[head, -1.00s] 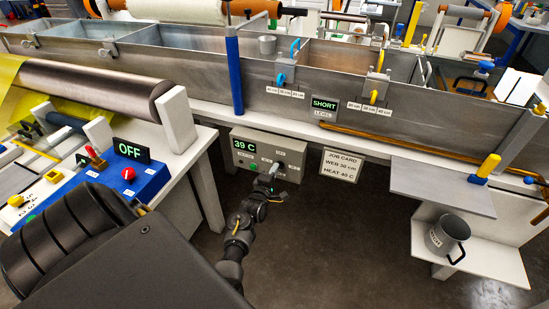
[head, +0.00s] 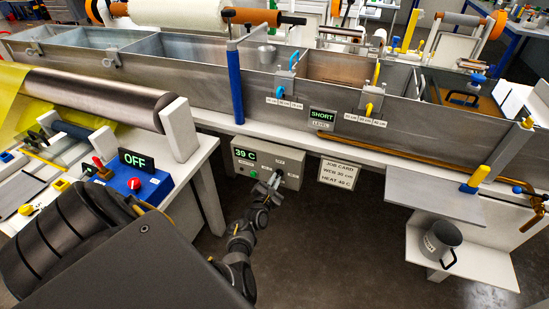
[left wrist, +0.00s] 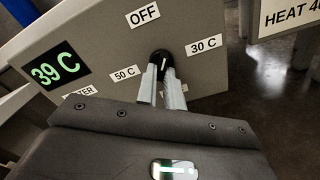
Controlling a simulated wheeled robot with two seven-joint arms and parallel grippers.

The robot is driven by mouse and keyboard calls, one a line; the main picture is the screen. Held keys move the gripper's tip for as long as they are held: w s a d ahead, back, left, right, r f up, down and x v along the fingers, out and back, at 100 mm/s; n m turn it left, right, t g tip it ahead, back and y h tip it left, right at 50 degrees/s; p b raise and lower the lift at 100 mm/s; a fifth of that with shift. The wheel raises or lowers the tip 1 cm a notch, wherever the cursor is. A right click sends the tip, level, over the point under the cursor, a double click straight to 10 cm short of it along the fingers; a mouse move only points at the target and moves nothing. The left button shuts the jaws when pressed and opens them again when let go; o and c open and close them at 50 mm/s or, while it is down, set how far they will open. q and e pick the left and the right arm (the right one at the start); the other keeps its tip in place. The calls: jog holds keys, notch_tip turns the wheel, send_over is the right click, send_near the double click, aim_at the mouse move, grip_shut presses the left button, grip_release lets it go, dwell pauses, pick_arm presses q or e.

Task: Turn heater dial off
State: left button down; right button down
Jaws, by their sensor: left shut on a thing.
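The heater box (head: 290,178) is a grey panel under the bath's front edge with a green "39 C" display (head: 244,155). The left wrist view shows its black dial (left wrist: 163,57) with a white mark, below the "OFF" label (left wrist: 143,15), between the "50 C" label (left wrist: 125,73) and the "30 C" label (left wrist: 203,45). My left gripper (head: 274,180) is at the box front. In the left wrist view its fingers (left wrist: 162,82) are shut on the dial, hiding part of it. My right gripper is not in view.
A job card (head: 338,173) hangs right of the box. The long metal bath (head: 190,85) runs above. A blue control box (head: 135,183) marked "OFF" is at left. A shelf (head: 435,203) and a grey jug (head: 441,240) stand at right. Floor below the box is clear.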

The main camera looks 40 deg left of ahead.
pick_arm(q)
jog(key=n+p, duration=0.1)
jog(key=n, duration=0.3)
jog(key=shift+d+n+p, duration=0.1)
jog(key=shift+n+p, duration=0.3)
jog(key=shift+n, duration=1)
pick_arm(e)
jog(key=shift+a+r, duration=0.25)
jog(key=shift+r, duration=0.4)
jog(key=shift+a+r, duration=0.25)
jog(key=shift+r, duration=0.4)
pick_arm(q)
jog(key=shift+p, duration=0.3)
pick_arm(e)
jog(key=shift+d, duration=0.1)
pick_arm(q)
jog(key=c, duration=1.6)
grip_release()
jog(key=shift+w+f, duration=0.1)
jog(key=shift+o, duration=0.4)
jog(key=shift+d, duration=0.1)
